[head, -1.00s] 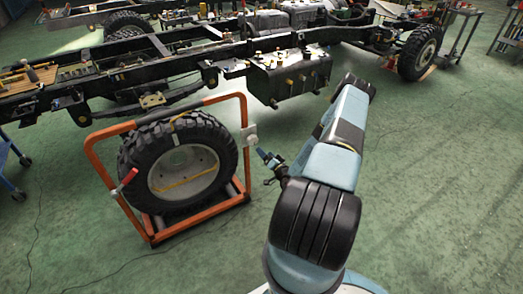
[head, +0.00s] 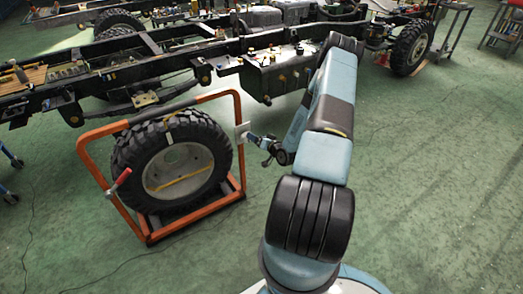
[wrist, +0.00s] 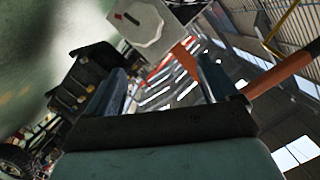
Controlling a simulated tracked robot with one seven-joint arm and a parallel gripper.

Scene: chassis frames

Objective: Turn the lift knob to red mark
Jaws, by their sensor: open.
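The lift knob (wrist: 145,32) is a pale, many-sided disc on a light grey box (wrist: 172,17) at the top of the wrist view. In the head view the box (head: 242,131) sits on the right post of an orange wheel frame (head: 241,172). My gripper (head: 252,138) is just right of the box. In the wrist view my gripper (wrist: 162,78) is open and empty, its fingers below the knob and apart from it.
A large tyre (head: 178,170) stands inside the orange frame, with a red handle (head: 121,180) on its left post. A truck chassis (head: 170,70) spans the back. A cable lies on the floor at left. The green floor (head: 430,180) at right is clear.

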